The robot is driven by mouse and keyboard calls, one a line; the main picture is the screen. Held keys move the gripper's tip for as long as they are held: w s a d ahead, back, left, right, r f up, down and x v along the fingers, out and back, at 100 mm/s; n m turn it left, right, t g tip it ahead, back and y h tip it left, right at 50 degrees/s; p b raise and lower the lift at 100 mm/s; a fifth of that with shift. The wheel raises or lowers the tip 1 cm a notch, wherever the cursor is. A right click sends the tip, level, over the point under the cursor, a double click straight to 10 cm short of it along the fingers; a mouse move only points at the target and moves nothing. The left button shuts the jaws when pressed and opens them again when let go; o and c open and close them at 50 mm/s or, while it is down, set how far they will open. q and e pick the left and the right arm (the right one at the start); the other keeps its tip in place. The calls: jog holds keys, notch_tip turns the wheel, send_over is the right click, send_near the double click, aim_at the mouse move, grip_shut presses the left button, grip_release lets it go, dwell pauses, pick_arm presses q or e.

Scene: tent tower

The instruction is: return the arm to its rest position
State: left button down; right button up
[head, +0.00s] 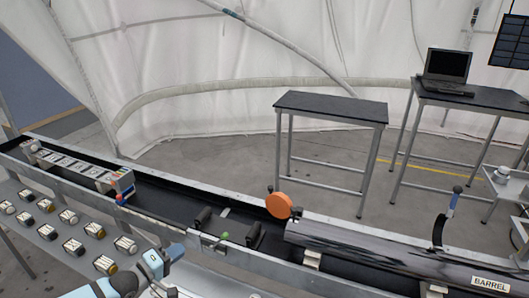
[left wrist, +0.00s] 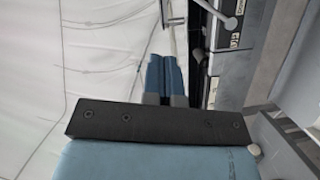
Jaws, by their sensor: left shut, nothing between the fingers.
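My left gripper (left wrist: 164,77) shows in the left wrist view with its two blue fingers together, shut and empty. The fingers point away from the camera, beside the pale wall fabric and a dark rail. In the head view, part of my left arm, blue and white, comes in at the bottom left of centre, just in front of the long rail; its fingertips are not clear there. My right gripper is not in view.
A long black-and-metal rail (head: 172,204) crosses the view, bearing a grey tube labelled BARREL (head: 360,246) and an orange disc (head: 279,205). Several small cylinders lie on a grey tray at left. A bare table (head: 330,107) and a laptop table (head: 470,96) stand behind.

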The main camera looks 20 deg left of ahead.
pick_arm(q)
jog(key=s+d+f+m+g+y, duration=0.1)
jog(key=s+d+f+m, duration=0.4)
jog(key=s+d, duration=0.5)
jog(key=s+d+f+m+g+y, duration=0.2)
jog(key=s+d+f+m, duration=0.4)
jog(key=s+d, duration=0.5)
jog(key=shift+f+m+g, duration=0.3)
jog(key=shift+m+g, duration=0.6)
jog(key=shift+m, duration=0.3)
jog(key=shift+s+d, duration=0.1)
